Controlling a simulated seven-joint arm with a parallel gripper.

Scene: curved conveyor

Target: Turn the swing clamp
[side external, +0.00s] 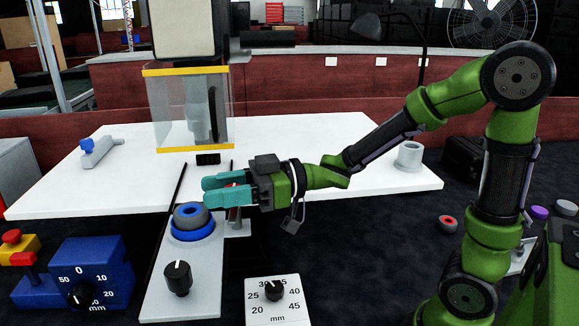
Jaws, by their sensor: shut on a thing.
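My green arm reaches in from the right, and my gripper (207,191) has its teal fingers pointing left above the light grey fixture plate (203,265). The fingers are shut on a small red and dark part, which I take to be the swing clamp (234,213). Most of it is hidden by the fingers, so its angle cannot be told. Its lower part shows just below them, at the plate's right side. A round blue and grey piece (192,225) sits on the plate to the left of the clamp, just below the fingertips.
A clear box with yellow edges (188,149) stands behind my gripper. A black knob (177,278) is on the plate's front. A blue dial box (100,262) is left, and a white dial panel (276,313) is in front. A grey cup (409,155) stands on the white table (330,140).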

